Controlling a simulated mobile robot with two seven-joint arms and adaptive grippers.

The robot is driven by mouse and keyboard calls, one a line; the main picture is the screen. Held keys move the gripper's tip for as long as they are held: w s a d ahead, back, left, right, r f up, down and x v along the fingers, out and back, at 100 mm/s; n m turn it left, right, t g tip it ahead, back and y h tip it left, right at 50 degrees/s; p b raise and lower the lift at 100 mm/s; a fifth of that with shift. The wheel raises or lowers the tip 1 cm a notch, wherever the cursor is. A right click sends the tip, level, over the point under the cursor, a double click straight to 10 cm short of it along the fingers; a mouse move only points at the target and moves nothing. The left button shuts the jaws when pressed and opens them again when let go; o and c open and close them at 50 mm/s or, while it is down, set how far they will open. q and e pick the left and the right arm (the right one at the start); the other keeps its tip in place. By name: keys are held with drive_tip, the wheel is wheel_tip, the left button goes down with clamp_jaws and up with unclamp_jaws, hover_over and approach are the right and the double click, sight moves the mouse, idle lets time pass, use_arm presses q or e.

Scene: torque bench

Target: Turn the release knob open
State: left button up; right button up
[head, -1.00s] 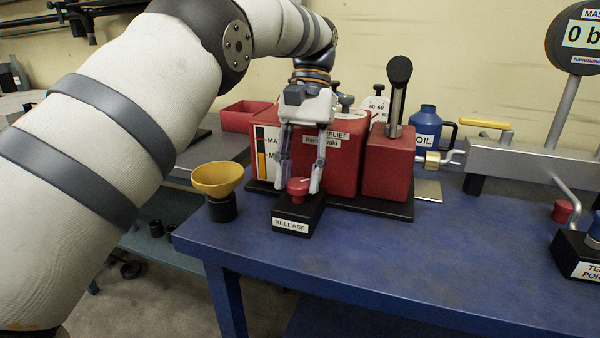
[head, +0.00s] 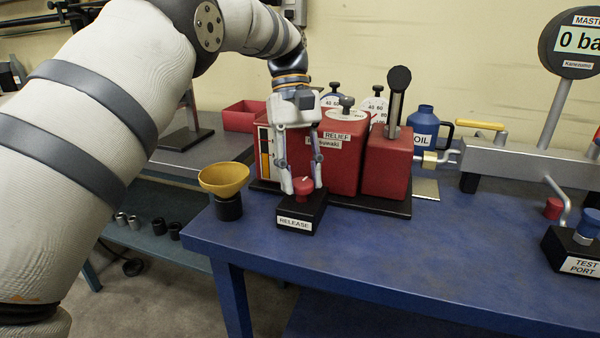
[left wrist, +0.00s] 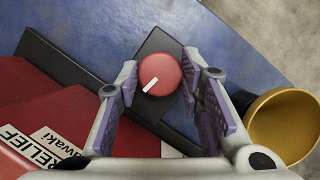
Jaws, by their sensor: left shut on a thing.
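The release knob (head: 304,187) is a round red knob on a black block labelled RELEASE (head: 294,223), near the front left of the blue bench. My left gripper (head: 303,184) points down over it, a finger on each side, shut on the knob. In the left wrist view the knob (left wrist: 161,74) sits between the fingertips of my left gripper (left wrist: 163,77), and its white mark points to the lower left. The exact finger contact is hard to see. My right gripper is not in view.
A yellow funnel cup (head: 224,178) stands close left of the block. The red RELIEF unit (head: 345,165) is right behind it. A blue oil can (head: 422,128) and the test port block (head: 575,255) are farther right. The bench's (head: 420,260) front middle is clear.

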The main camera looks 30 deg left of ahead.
use_arm(q)
drive_tip(key=shift+f, duration=0.1)
idle(0.3)
drive_tip(key=o, duration=1.2)
drive_tip(key=shift+c, duration=0.2)
